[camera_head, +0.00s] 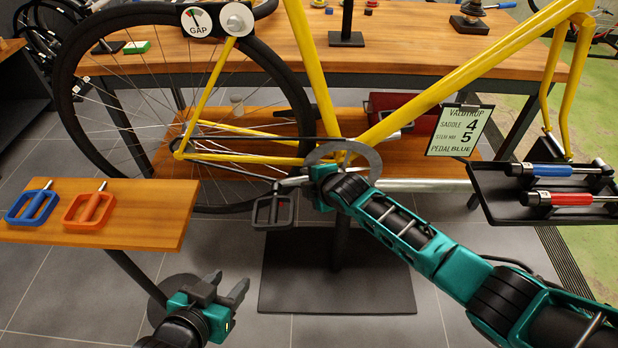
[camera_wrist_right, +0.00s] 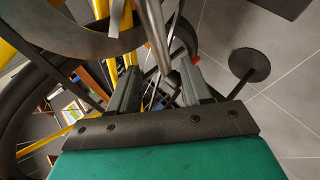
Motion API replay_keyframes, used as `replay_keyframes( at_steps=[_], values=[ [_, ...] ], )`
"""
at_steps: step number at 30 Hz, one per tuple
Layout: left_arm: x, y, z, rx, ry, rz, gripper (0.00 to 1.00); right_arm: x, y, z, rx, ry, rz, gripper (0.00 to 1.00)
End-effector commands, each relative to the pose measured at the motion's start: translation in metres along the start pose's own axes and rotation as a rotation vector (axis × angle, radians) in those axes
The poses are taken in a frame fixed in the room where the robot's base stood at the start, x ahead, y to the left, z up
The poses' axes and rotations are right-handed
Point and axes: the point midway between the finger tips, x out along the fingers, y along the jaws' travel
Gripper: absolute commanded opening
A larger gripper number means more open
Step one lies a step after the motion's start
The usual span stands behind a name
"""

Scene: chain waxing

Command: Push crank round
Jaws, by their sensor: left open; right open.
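The yellow bicycle frame (camera_head: 402,107) stands with its chainring (camera_head: 367,155) at the middle of the head view. A silver crank arm (camera_head: 291,183) points left and slightly down from it to a dark pedal (camera_head: 272,212). My right gripper (camera_head: 305,180) is at the crank, largely hidden by its own wrist. In the right wrist view its two fingers (camera_wrist_right: 160,78) are open, with the silver crank arm (camera_wrist_right: 157,38) showing between them; I cannot tell whether they touch it. My left gripper (camera_head: 230,285) is open and empty, low above the floor.
A wooden shelf (camera_head: 150,200) at left holds a blue pedal (camera_head: 32,206) and an orange pedal (camera_head: 89,208). A black tray (camera_head: 500,206) at right holds blue and red tools. The wheel (camera_head: 62,90) and workbench stand behind.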

Motion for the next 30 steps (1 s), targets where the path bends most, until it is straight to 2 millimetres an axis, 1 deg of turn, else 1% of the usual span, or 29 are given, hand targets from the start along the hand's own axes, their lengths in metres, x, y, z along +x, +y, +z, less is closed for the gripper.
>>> replay_keyframes(
  at_steps=[1, 3, 12, 14, 17, 20, 23, 26, 29, 30],
  values=[
    [-0.003, 0.0, -0.003, -0.001, -0.001, 0.0, 0.48, -0.003, 0.002, -0.001, 0.0, 0.0, -0.001, 0.48],
    [-0.003, 0.001, -0.003, -0.002, -0.003, 0.001, 0.48, -0.003, 0.001, -0.001, 0.0, -0.001, -0.002, 0.48],
    [-0.002, 0.002, -0.005, -0.012, 0.004, 0.0, 0.48, -0.003, -0.001, -0.001, 0.003, 0.0, -0.005, 0.48],
    [-0.001, 0.002, -0.006, -0.011, 0.007, -0.001, 0.48, -0.004, -0.004, -0.003, 0.016, 0.002, -0.009, 0.48],
    [-0.001, 0.001, -0.006, -0.009, 0.006, -0.001, 0.48, -0.011, -0.017, -0.012, 0.086, 0.012, -0.032, 0.48],
    [-0.001, 0.001, -0.006, -0.008, 0.005, -0.001, 0.48, -0.025, -0.035, -0.024, 0.211, 0.018, -0.069, 0.48],
    [-0.001, 0.001, -0.005, -0.007, 0.005, -0.001, 0.48, -0.047, -0.055, -0.032, 0.366, 0.011, -0.112, 0.48],
    [-0.002, 0.001, -0.005, -0.007, 0.005, -0.001, 0.48, -0.074, -0.076, -0.034, 0.537, -0.015, -0.157, 0.48],
    [-0.002, 0.001, -0.005, -0.006, 0.004, -0.001, 0.48, -0.109, -0.098, -0.028, 0.736, -0.068, -0.198, 0.48],
    [-0.002, 0.001, -0.005, -0.006, 0.004, -0.001, 0.48, -0.125, -0.107, -0.023, 0.817, -0.096, -0.211, 0.48]
  ],
)
